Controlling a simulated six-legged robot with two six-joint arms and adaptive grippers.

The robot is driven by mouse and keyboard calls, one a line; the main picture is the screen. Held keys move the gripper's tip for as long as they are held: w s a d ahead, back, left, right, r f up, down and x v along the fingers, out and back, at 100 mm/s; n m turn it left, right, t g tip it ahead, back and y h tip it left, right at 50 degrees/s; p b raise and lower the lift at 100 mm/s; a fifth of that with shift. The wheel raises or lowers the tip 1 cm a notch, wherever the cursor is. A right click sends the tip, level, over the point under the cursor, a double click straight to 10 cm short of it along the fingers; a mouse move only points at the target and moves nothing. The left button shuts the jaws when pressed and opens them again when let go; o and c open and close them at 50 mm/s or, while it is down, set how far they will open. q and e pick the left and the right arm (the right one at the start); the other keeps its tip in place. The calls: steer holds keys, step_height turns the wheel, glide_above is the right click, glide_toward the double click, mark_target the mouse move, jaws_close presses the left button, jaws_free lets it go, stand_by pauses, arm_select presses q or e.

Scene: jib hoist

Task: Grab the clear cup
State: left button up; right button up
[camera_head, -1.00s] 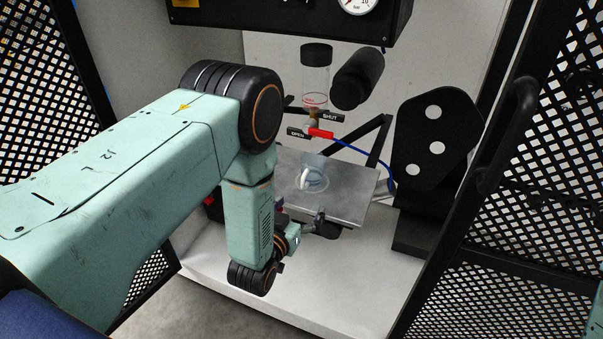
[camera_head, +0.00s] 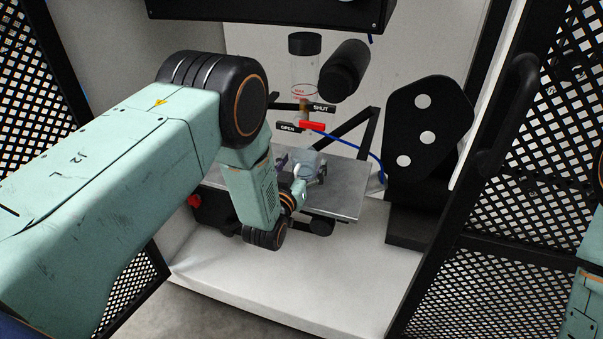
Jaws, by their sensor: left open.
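The clear cup (camera_head: 309,158) stands on the grey metal shelf (camera_head: 345,193), below the valve. It is small and see-through, and its lower part is largely hidden by my left gripper. My left gripper (camera_head: 312,174) is open at the cup, with its fingers seen close to the cup's near side. I cannot tell whether the fingers touch the cup or reach around it. My right gripper is out of view; only a piece of my right arm shows at the right edge.
Above the cup are a red valve handle (camera_head: 312,125) between SHUT and OPEN labels, a clear cylinder (camera_head: 304,73) and a black cylinder (camera_head: 345,70). A blue hose (camera_head: 360,151) runs right. A black plate with white dots (camera_head: 429,130) stands right of the shelf. Mesh doors flank both sides.

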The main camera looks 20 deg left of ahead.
arm_select(q)
steer(key=shift+w, duration=0.4)
steer(key=c, duration=1.4)
steer(key=shift+r, duration=0.15)
